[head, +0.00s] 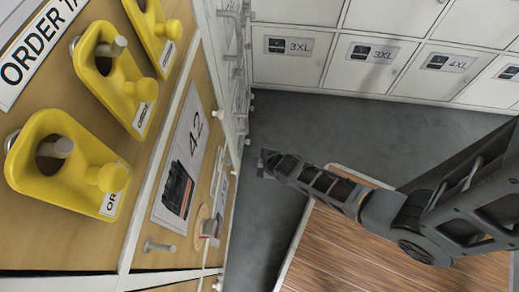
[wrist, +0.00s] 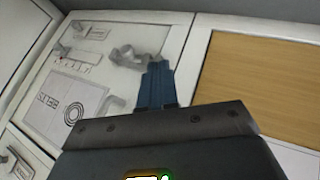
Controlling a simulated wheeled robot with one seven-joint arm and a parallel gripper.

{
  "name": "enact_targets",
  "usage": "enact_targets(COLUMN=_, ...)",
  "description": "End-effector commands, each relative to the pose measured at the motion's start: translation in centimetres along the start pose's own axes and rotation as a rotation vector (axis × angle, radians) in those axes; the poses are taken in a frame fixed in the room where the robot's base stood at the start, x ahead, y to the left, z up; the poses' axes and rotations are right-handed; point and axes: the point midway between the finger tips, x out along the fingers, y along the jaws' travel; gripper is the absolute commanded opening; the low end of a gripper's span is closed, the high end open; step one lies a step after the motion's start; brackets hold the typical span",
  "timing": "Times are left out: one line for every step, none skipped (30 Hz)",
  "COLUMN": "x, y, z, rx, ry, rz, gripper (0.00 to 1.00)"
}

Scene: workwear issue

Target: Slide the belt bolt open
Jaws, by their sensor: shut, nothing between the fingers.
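The belt door, a white panel with a "BELTS" sign (wrist: 60,108) and a coiled-belt picture, fills the left of the wrist view. A grey bolt (wrist: 130,54) is mounted near its upper edge, and a grey handle (wrist: 112,104) sits beside the sign. My gripper (wrist: 157,68) is shut and empty, its blue fingers close beside the bolt's right end. I cannot tell whether they touch. In the head view my gripper (head: 264,160) reaches left towards the white door fronts (head: 230,75), seen almost edge-on. The bolt's position is unclear there.
Yellow tag holders (head: 72,165) and a "42" door (head: 182,170) stand at the left of the head view. White lockers (head: 370,65) marked 3XL and 4XL line the back. A wooden-topped surface (head: 345,255) lies below my arm. Grey floor (head: 300,120) is clear between.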

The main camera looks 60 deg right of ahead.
Motion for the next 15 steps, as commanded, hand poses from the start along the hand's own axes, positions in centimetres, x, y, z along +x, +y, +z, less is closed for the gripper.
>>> enact_targets(x=1.6, y=-0.3, z=0.1, rx=0.001, ry=0.002, rz=0.000, gripper=0.00)
enact_targets(x=2.2, y=-0.3, z=0.1, rx=0.002, ry=0.002, rz=-0.001, gripper=0.00)
enact_targets(x=3.0, y=-0.3, z=0.1, rx=0.001, ry=0.002, rz=0.000, gripper=0.00)
enact_targets(x=3.6, y=-0.3, z=0.1, rx=0.001, ry=0.002, rz=0.000, gripper=0.00)
enact_targets(x=4.2, y=-0.3, z=0.1, rx=0.001, ry=0.002, rz=0.000, gripper=0.00)
enact_targets(x=5.0, y=-0.3, z=0.1, rx=0.002, ry=0.002, rz=0.000, gripper=0.00)
enact_targets(x=5.6, y=-0.3, z=0.1, rx=0.003, ry=0.002, rz=0.000, gripper=0.00)
enact_targets(x=6.2, y=-0.3, z=0.2, rx=0.002, ry=0.001, rz=-0.001, gripper=0.00)
enact_targets(x=6.9, y=-0.3, z=0.1, rx=0.001, ry=0.002, rz=-0.001, gripper=0.00)
enact_targets(x=7.3, y=-0.3, z=0.1, rx=0.002, ry=0.002, rz=-0.001, gripper=0.00)
enact_targets(x=7.2, y=0.4, z=0.1, rx=0.002, ry=0.002, rz=0.001, gripper=0.00)
enact_targets(x=7.3, y=1.0, z=0.0, rx=0.002, ry=0.002, rz=0.003, gripper=0.00)
enact_targets(x=7.5, y=1.4, z=0.0, rx=0.001, ry=0.002, rz=0.001, gripper=0.00)
enact_targets(x=7.5, y=1.7, z=-0.1, rx=0.002, ry=0.002, rz=0.001, gripper=0.00)
enact_targets(x=7.7, y=2.2, z=-0.1, rx=0.002, ry=0.002, rz=0.002, gripper=0.00)
